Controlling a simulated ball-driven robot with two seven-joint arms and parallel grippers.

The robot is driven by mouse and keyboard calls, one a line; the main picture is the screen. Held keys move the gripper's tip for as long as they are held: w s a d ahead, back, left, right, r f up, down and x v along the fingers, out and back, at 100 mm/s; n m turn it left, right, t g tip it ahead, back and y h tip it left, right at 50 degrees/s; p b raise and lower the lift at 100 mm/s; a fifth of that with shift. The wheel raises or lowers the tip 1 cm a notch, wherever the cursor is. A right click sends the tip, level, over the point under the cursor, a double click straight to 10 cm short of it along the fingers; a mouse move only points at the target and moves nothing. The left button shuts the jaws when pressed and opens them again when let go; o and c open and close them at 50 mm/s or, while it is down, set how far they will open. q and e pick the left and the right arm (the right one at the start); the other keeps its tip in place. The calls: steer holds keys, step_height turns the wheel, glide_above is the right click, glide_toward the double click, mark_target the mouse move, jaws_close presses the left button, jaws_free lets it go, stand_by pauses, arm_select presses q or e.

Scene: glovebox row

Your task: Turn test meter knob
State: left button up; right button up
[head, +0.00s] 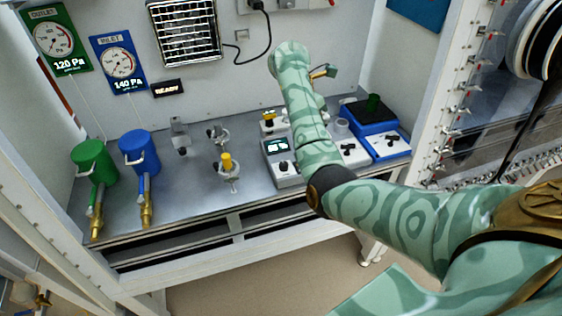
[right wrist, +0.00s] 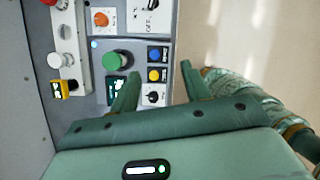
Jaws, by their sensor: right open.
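The test meter (head: 274,149) is a grey box with a lit display and a dark knob (head: 284,166) on its front half, standing on the bench left of my right forearm in the head view. In the right wrist view its display (right wrist: 116,89) is partly covered by a finger, and the dark knob (right wrist: 153,97) shows between the fingers. My right gripper (right wrist: 161,77) is open and empty, its fingers spread above the panel; contact with the knob cannot be told. In the head view my arm hides this gripper. My left gripper is out of view.
Beside the meter are a green knob (right wrist: 117,60) with blue and yellow buttons, and an orange knob (right wrist: 101,19). A blue device (head: 379,130) stands right. A yellow-topped valve (head: 227,162), green canister (head: 93,160) and blue canister (head: 138,151) stand left. The bench front edge is close.

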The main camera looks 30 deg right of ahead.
mark_target(284, 164)
steer(key=w+a+r+m+t+y, duration=0.1)
steer(key=w+a+r+y, duration=0.2)
steer(key=a, duration=0.4)
steer(key=shift+y, duration=0.7)
step_height(284, 164, down, 17)
steer(key=b, duration=1)
steer(key=shift+d+f, duration=0.1)
steer(key=c, duration=1)
